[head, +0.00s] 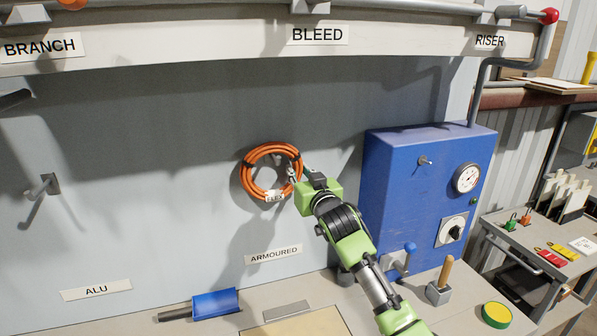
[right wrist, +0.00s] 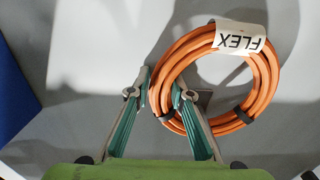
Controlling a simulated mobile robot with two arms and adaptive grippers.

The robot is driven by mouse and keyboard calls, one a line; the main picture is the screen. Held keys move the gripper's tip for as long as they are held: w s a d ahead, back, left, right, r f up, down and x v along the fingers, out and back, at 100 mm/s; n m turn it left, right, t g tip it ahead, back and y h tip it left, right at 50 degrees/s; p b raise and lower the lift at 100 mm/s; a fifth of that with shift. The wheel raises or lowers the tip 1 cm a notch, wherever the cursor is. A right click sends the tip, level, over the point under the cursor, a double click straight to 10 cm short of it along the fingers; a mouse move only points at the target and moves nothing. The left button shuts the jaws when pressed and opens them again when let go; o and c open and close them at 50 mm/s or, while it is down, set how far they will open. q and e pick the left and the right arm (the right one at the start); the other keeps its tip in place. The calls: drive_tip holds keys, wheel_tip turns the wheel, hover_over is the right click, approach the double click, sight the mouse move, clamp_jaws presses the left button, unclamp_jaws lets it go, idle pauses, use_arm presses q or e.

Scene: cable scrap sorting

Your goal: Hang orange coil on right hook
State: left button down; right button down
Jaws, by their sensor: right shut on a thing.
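The orange coil (head: 248,168) is a ring of cable with dark ties and a white FLEX tag. It is up against the grey panel above the ARMOURED label (head: 273,254). My right gripper (head: 296,172) is shut on the ring's right side in the head view. In the right wrist view the coil (right wrist: 262,92) has its near-left side between the fingers (right wrist: 172,105). A grey plate (right wrist: 204,97) shows through the ring there; I cannot tell whether a hook passes through the coil. The left hook (head: 43,188) is empty above the ALU label (head: 96,290). My left gripper is not in view.
A blue box (head: 395,190) with a gauge and a knob stands close right of my right arm.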

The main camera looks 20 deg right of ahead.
drive_tip(key=shift+r, duration=0.1)
idle(0.3)
drive_tip(key=c, duration=1.8)
unclamp_jaws()
drive_tip(key=shift+o, duration=0.2)
